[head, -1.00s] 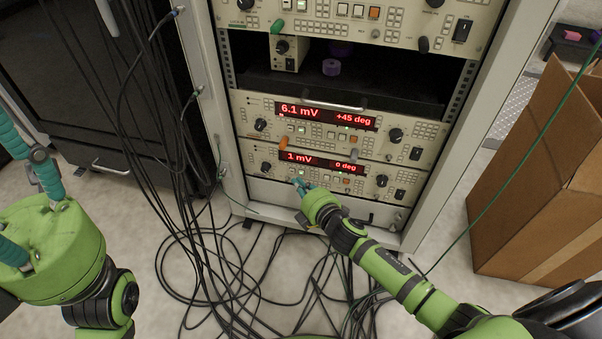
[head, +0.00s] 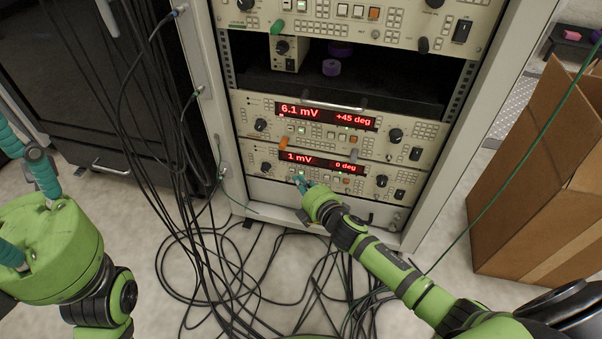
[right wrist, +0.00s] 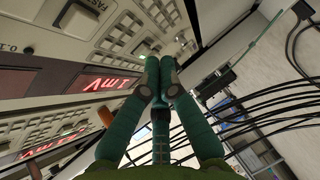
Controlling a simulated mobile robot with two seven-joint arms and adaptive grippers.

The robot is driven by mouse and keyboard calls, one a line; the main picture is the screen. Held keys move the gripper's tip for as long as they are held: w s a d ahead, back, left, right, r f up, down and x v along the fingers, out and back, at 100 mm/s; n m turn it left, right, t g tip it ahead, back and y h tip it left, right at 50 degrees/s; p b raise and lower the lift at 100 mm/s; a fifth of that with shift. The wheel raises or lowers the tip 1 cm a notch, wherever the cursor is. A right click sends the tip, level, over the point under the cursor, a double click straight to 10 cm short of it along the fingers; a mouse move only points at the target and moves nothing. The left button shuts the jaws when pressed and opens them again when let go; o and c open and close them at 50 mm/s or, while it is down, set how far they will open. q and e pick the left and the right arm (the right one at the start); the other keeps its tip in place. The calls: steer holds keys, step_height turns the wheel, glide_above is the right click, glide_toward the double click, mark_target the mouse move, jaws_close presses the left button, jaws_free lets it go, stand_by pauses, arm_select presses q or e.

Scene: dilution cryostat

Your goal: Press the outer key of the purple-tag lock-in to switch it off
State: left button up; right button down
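Lock-ins with red displays sit in the rack in the head view: an upper one (head: 325,116) reading 6.1 mV and +45 deg, and a lower one (head: 322,164) reading 1 mV and 0 deg. I cannot make out a purple tag on either. Contact with a key cannot be told. My left gripper (head: 22,205) has its fingers apart, tips partly out of frame.
A third instrument (head: 350,22) with a green tag (head: 277,27) is above. A purple roll (head: 331,67) lies on the dark shelf. Black cables (head: 185,130) hang left of the rack and coil on the floor. A cardboard box (head: 535,185) stands at the right.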

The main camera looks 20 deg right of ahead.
steer(key=shift+w+d, duration=0.2)
steer(key=shift+w, duration=0.1)
stand_by(0.6)
steer(key=shift+s, duration=0.1)
steer(key=shift+s+a, duration=0.45)
steer(key=shift+s, duration=0.15)
steer(key=shift+s+a+p, duration=0.35)
steer(key=shift+s+a, duration=0.35)
steer(key=shift+s, duration=0.35)
steer(key=shift+s+a+p, duration=0.35)
steer(key=shift+s+a, duration=0.35)
steer(key=shift+s, duration=0.35)
